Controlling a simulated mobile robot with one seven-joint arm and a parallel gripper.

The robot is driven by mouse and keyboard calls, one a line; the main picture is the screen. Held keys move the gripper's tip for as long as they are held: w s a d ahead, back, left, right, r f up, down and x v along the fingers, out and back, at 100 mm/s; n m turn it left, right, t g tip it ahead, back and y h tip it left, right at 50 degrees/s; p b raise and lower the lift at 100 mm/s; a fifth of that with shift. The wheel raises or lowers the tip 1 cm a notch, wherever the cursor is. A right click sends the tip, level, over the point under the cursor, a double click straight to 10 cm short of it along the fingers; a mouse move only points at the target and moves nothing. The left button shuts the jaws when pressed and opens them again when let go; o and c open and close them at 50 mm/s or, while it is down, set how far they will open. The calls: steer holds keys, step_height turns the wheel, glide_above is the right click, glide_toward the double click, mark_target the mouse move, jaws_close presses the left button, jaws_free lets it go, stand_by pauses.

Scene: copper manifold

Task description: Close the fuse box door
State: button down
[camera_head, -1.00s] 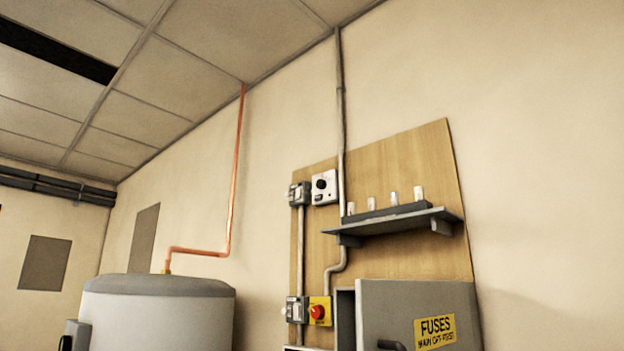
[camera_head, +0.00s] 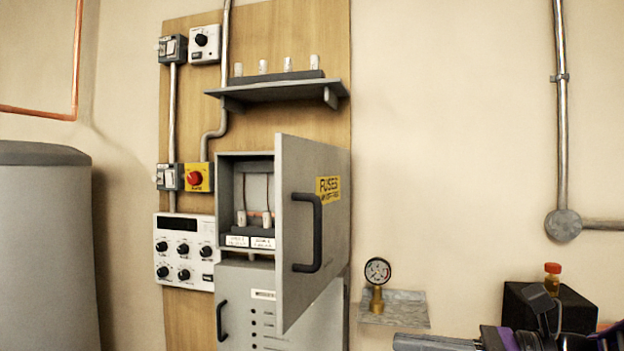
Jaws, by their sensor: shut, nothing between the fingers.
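The fuse box (camera_head: 225,190) is a grey cabinet on the wooden board, with fuses and labels visible inside its left part. Its grey door (camera_head: 303,180) stands open, swung out toward me from the right side. Its outer face shows a yellow FUSES label (camera_head: 328,188) and a black bar handle (camera_head: 318,232) near the free left edge. The door hides the right part of the interior. My gripper (camera_head: 398,342) is at the bottom edge of the view, right of and apart from the door. It is shut and empty, and only partly in view.
A shelf (camera_head: 275,92) with fuses sits above the box. A control panel (camera_head: 183,250) and red button (camera_head: 194,178) are at its left. A gauge (camera_head: 377,271) on a small ledge (camera_head: 405,310) stands right of the door. A black box (camera_head: 575,308) is farther right.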

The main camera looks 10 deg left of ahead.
mark_target(295, 322)
steer(key=w+a+b, duration=0.2)
steer(key=a+b, duration=0.1)
steer(key=a, duration=1)
steer(key=shift+w+a, duration=0.15)
steer(key=shift+a, duration=0.15)
steer(key=shift+r, duration=0.15)
